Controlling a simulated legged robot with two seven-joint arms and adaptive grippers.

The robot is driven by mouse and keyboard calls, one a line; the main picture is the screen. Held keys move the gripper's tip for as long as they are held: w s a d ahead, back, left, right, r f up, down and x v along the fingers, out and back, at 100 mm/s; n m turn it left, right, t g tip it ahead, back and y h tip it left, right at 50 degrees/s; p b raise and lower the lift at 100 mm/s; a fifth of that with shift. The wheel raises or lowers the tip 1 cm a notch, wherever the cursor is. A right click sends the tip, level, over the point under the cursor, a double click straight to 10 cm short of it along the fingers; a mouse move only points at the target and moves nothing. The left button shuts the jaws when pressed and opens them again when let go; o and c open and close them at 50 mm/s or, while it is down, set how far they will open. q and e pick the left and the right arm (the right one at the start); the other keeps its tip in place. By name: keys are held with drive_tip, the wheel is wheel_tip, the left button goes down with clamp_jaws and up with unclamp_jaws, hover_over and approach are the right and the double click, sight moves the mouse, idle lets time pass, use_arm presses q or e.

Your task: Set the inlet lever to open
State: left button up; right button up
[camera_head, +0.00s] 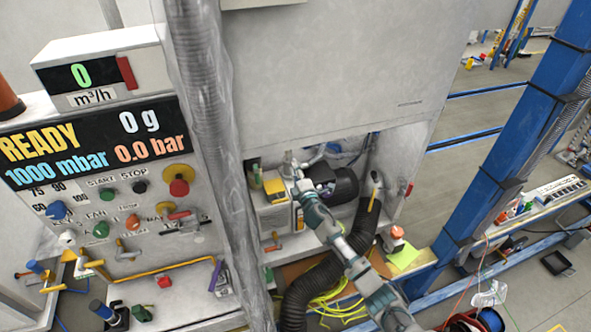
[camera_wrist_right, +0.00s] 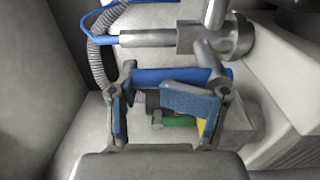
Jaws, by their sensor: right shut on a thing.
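A blue lever handle (camera_wrist_right: 180,76) lies across the fingertips in the right wrist view, next to a grey metal pipe fitting (camera_wrist_right: 160,39). I take it for the inlet lever; no label on it is readable. My right gripper (camera_wrist_right: 165,88) is shut on the blue handle, with the fingers at its two sides. In the head view my right gripper (camera_head: 301,188) reaches into the open recess under the large grey cabinet (camera_head: 340,70). The handle is hidden there by the gripper and arm. My left gripper is not in view.
A green handle (camera_wrist_right: 180,121) sits below the blue one. A black motor (camera_head: 343,184) and thick black hose (camera_head: 325,275) are right of the gripper. A grey vertical pipe (camera_head: 210,120) stands left. The control panel (camera_head: 120,205) with knobs and valves is further left.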

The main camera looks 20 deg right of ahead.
drive_tip(key=o, duration=0.8)
wheel_tip(320, 180, down, 3)
drive_tip(key=shift+f+g, duration=0.1)
drive_tip(key=shift+g, duration=0.2)
drive_tip(key=shift+c, duration=0.2)
drive_tip(key=o, duration=0.4)
drive_tip(key=shift+o, duration=0.2)
drive_tip(key=shift+s, duration=0.1)
drive_tip(key=shift+r, duration=0.2)
drive_tip(key=s, duration=1.1)
drive_tip(key=shift+s+a+r, duration=0.35)
drive_tip(key=shift+s, duration=0.05)
